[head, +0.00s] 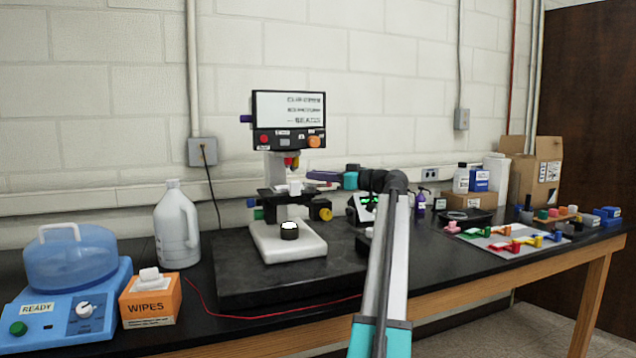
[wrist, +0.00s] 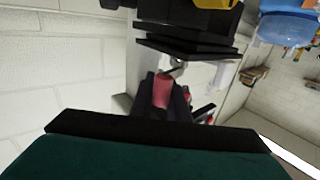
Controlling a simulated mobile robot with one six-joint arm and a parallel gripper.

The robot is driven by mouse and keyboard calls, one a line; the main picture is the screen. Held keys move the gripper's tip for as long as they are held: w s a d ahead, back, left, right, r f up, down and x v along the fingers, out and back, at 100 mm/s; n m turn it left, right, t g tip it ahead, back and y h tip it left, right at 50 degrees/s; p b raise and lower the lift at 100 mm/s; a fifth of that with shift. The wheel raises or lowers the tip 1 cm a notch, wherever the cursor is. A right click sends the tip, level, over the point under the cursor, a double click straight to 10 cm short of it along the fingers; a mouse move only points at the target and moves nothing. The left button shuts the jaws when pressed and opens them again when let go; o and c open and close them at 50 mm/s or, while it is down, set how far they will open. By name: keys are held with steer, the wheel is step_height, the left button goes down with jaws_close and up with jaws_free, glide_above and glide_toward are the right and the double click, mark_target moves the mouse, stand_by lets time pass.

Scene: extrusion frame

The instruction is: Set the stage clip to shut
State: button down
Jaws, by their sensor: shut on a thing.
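The microscope has a black stage (head: 272,197) below its objectives; the stage also shows in the wrist view (wrist: 190,52). My gripper (head: 310,179) reaches in from the right at the stage's right side. In the wrist view my dark fingers (wrist: 166,104) are shut around a pinkish-red tab, which I take to be the stage clip (wrist: 162,91). A small grey metal part (wrist: 178,68) lies between the tab and the stage edge. The clip is too small in the head view to tell its angle. A white block (head: 295,187) stands by the stage.
The microscope's screen (head: 289,120) stands above the stage, and a yellow knob (head: 325,214) sits below my gripper. A white jug (head: 176,224), wipes box (head: 150,301) and blue-lidded machine (head: 70,275) stand left. A mat with coloured clips (head: 505,240) lies right.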

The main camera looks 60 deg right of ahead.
steer(key=shift+w+d+r+n+y+p, duration=0.1)
steer(key=shift+n+y+p, duration=0.1)
steer(key=shift+n+y, duration=0.25)
steer(key=shift+w+d+r+n+y+p, duration=0.1)
steer(key=shift+n+y+p, duration=0.15)
steer(key=shift+y, duration=0.4)
steer(key=shift+w+a+n+g+y+p, duration=0.15)
steer(key=shift+n+g+y+p, duration=0.15)
steer(key=shift+n+y+p, duration=0.45)
steer(key=shift+y+p, duration=0.25)
steer(key=shift+p, duration=0.15)
steer(key=shift+a+f+n+y+p, duration=0.1)
steer(key=shift+n+y+p, duration=0.15)
steer(key=shift+y+p, duration=0.25)
steer(key=shift+a+f+g, duration=0.1)
steer(key=shift+f+g, duration=0.05)
steer(key=shift+g, duration=0.15)
steer(key=c, duration=1.7)
jaws_free()
